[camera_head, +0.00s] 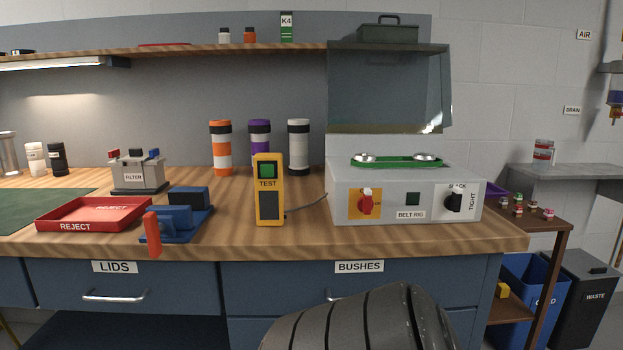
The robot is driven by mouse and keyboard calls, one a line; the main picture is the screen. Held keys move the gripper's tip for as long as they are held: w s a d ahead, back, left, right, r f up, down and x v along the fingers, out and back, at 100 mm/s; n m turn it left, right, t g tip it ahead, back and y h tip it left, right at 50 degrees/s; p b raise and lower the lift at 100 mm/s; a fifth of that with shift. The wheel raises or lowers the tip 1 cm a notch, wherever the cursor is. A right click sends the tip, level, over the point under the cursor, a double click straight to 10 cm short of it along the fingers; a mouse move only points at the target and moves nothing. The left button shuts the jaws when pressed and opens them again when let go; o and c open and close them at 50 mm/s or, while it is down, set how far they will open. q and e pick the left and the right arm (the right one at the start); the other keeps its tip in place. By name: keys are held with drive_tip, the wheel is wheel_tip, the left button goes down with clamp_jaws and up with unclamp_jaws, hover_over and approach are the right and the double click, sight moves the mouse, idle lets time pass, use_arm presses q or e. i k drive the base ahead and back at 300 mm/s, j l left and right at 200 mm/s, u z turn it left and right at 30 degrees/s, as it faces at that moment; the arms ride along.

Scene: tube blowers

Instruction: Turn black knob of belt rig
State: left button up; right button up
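The belt rig (380,214) is a light grey box standing on the wooden bench at the right. Its black knob (454,202) sits on a white plate at the right of the front face. A partly covered label, apparently SLACK, is above the knob, and TIGHT is to its right. The knob looks roughly upright; its exact pointing is too small to tell. A red knob (367,202) sits on a yellow plate at the left of the same face. A green belt (398,162) runs around two metal pulleys on top. Neither of my grippers is in view.
A clear raised guard (390,90) stands above the rig. A yellow TEST box (269,190) with a cable is left of it. A blue fixture with a red handle (153,233) and red REJECT tray (95,212) stand further left. Bench front before the rig is clear.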

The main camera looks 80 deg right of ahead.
sight(453, 201)
drive_tip(key=z, duration=3.4)
drive_tip(key=k+l+z, duration=0.1)
drive_tip(key=z, duration=0.3)
drive_tip(key=l+z, duration=0.2)
drive_tip(key=z, duration=0.25)
